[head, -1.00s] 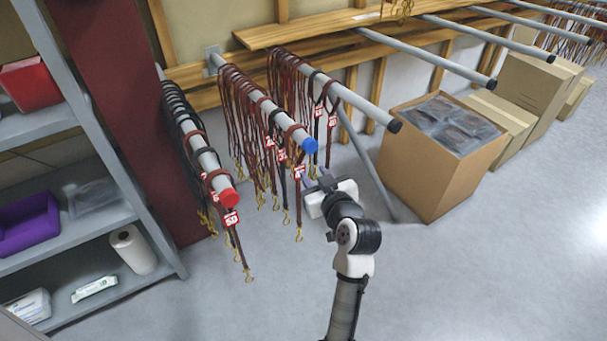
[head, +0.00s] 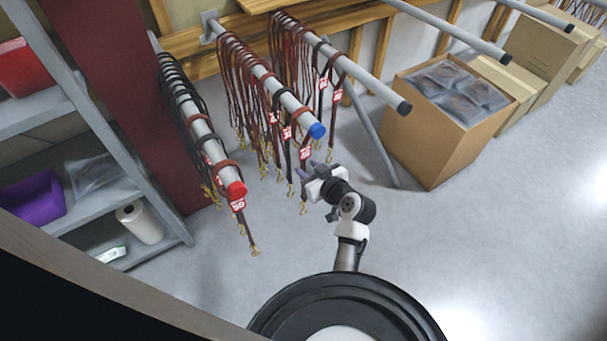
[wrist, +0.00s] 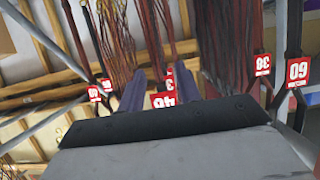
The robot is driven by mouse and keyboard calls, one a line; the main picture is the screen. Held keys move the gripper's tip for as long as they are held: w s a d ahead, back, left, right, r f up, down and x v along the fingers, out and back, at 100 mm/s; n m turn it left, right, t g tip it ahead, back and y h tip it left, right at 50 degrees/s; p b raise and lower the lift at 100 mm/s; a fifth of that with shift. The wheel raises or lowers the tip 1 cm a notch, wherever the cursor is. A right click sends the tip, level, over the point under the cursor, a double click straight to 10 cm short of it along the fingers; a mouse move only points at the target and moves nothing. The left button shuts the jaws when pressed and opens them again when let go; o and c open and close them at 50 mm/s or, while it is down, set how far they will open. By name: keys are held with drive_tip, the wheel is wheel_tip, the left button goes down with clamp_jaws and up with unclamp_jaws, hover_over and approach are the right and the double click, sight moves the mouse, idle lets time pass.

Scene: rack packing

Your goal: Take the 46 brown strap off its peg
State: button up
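My gripper (head: 311,170) is at the right of the straps hanging on the blue-tipped peg (head: 298,108), low beside their tags. In the wrist view its two purple fingers (wrist: 170,90) stand apart. A red tag reading 46 (wrist: 163,99), upside down, shows between the fingers close to the palm. Brown straps (wrist: 160,35) hang beyond it; which one carries the 46 tag is unclear. In the head view a brown strap with a red tag (head: 306,153) hangs at the front of the blue-tipped peg, its number too small to read. No strap is visibly gripped.
A red-tipped peg (head: 205,140) with black and brown straps is at the left, its front tag (head: 238,204) reading 50. A grey peg (head: 370,82) with straps and an open carton (head: 440,140) are at the right. Shelves (head: 120,210) stand left. Floor in front is clear.

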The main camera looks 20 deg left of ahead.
drive_tip(key=p+x, duration=0.2)
drive_tip(key=x, duration=0.3)
drive_tip(key=shift+w+a+f, duration=0.1)
drive_tip(key=shift+w+f, duration=0.05)
drive_tip(key=shift+w, duration=0.2)
clamp_jaws()
